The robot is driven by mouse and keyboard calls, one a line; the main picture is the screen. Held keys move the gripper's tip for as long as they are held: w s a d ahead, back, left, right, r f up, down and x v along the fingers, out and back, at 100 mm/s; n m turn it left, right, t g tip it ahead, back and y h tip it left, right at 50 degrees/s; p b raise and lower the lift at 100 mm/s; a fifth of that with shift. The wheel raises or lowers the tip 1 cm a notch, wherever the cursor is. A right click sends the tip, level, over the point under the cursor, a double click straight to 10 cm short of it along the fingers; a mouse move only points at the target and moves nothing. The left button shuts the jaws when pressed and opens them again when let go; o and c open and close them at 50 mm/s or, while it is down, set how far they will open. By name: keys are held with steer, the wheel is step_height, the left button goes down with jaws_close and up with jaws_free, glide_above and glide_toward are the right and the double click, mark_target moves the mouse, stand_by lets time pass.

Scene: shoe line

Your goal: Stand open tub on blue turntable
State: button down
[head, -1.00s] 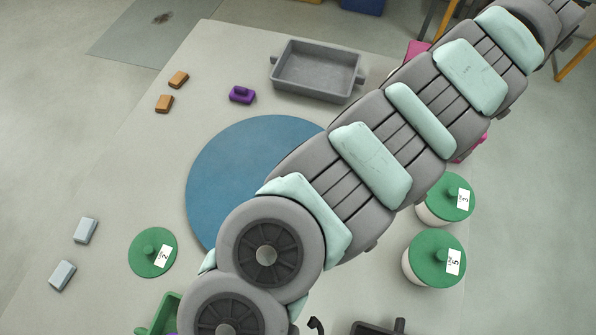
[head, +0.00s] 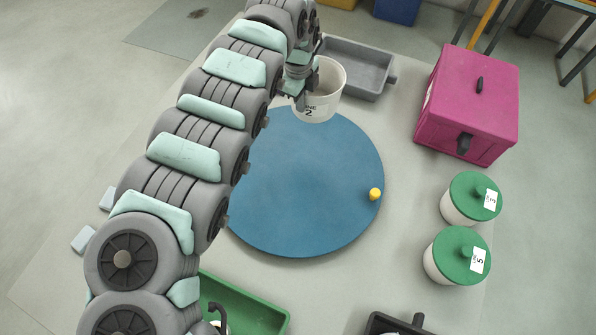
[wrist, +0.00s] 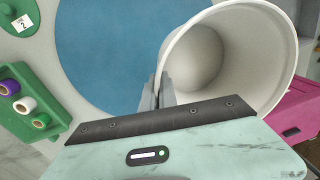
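The open tub (head: 328,84) is white, lidless and labelled 2. In the head view it is at the far edge of the blue turntable (head: 310,190), overlapping it in the picture. My gripper (head: 299,98) is at the tub's left side. In the wrist view my gripper (wrist: 165,92) is shut on the wall of the tub (wrist: 250,50), at its rim, and the tub looks empty. The turntable (wrist: 105,50) shows to the left of the fingers there. I cannot tell how far the tub's base is above the surface.
A yellow knob (head: 375,194) is at the turntable's right edge. A grey tray (head: 375,88) is behind the tub. A magenta box (head: 470,95) and two green-lidded tubs (head: 470,197) (head: 457,256) stand right. A green lid labelled 2 (wrist: 18,18) and green tray (wrist: 50,95) show in the wrist view.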

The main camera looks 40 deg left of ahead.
steer(key=shift+m, duration=0.8)
steer(key=a+f+b, duration=0.1)
steer(key=f, duration=0.6)
steer(key=s+a+f+b, duration=0.1)
steer(key=f+b, duration=0.1)
steer(key=f, duration=0.4)
steer(key=s+a+f+b, duration=0.1)
steer(key=f+b, duration=0.1)
steer(key=f, duration=0.5)
steer(key=shift+s+a+f, duration=0.2)
steer(key=shift+a+f, duration=0.05)
steer(key=shift+f, duration=0.1)
steer(key=shift+a+f, duration=0.1)
steer(key=shift+f, duration=0.1)
steer(key=shift+b, duration=0.3)
steer(key=shift+f, duration=0.1)
steer(key=c, duration=1.7)
jaws_free()
